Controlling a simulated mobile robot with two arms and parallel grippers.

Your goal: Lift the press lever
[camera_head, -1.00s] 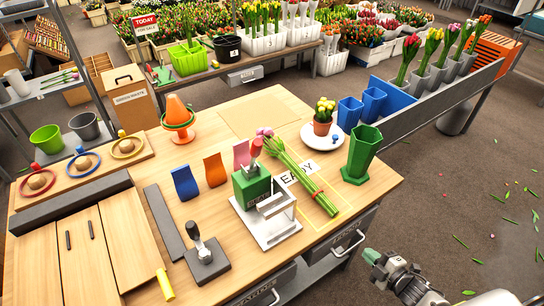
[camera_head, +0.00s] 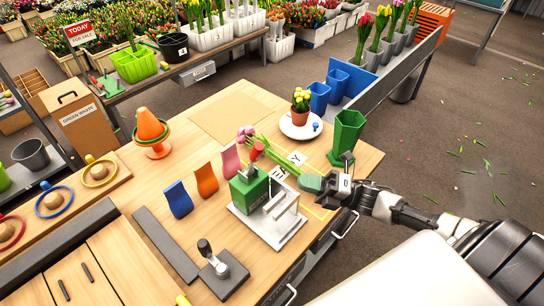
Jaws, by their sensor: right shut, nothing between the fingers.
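The green press (camera_head: 247,190) stands on a pale metal base (camera_head: 262,232) near the table's front edge. Its red-gripped lever (camera_head: 257,150) stands up at the back of the green body. My right gripper (camera_head: 309,183) reaches in from the right, shut and empty, its green fingertips just right of the press and apart from the lever. A tulip bunch (camera_head: 268,150) with pink heads lies behind the press; its stem ends are hidden by my gripper. My left gripper is out of view.
A green vase (camera_head: 347,137) stands close behind my right gripper. A plate (camera_head: 300,126) with a potted plant is farther back. Pink, orange and blue packets (camera_head: 206,181) stand left of the press. A black-knobbed tool (camera_head: 218,272) sits front left.

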